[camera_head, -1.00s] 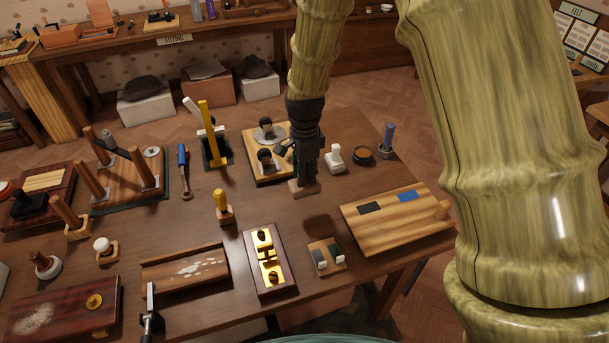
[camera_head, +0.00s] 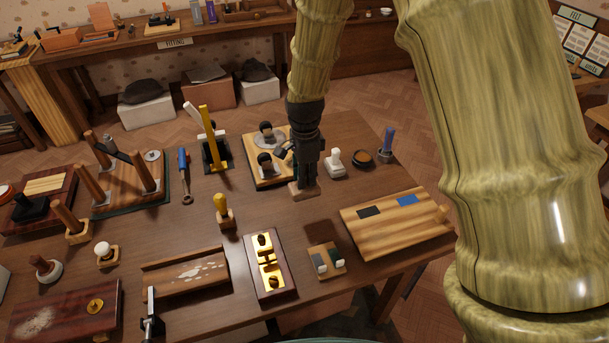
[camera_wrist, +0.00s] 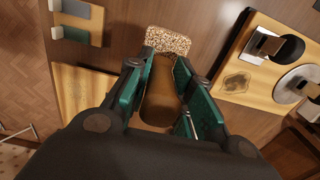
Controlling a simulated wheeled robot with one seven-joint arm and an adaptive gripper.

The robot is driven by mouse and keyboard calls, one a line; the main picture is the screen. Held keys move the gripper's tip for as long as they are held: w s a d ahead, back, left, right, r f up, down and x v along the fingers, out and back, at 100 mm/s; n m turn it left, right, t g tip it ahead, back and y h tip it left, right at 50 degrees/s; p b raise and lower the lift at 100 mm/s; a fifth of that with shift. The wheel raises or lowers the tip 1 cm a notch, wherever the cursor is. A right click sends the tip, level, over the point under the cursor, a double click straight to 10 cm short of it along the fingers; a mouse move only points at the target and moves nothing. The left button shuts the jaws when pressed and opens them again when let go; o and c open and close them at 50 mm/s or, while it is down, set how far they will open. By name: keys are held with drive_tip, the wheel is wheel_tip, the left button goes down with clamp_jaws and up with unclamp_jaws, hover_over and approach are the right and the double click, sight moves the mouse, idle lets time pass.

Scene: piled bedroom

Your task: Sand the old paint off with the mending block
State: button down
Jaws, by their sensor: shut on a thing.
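My gripper (camera_head: 306,178) is shut on the brown handle (camera_wrist: 161,92) of a block in the wrist view. The block's speckled, cork-like base (camera_wrist: 168,41) extends beyond the fingertips. In the head view the block's base (camera_head: 303,191) shows as a pale brown slab below the gripper, over the middle right of the table. I cannot tell whether it touches the table. A brown wooden piece with a raised back edge and flaky white paint patches (camera_head: 203,272) lies nearer the front, left of and below the gripper. My arm hides part of the table behind the gripper.
A brass-plated block (camera_head: 286,285) and a small board with grey pads (camera_head: 326,263) stand near the front edge. A striped board (camera_head: 400,235) lies right. A board with black knobs (camera_head: 258,178) is close left of my gripper. A dark red board (camera_head: 60,303) lies front left.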

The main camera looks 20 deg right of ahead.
drive_tip(key=shift+r+p, duration=1.8)
drive_tip(key=shift+r, duration=0.9)
drive_tip(key=c, duration=1.9)
unclamp_jaws()
drive_tip(key=shift+f, duration=0.1)
clamp_jaws()
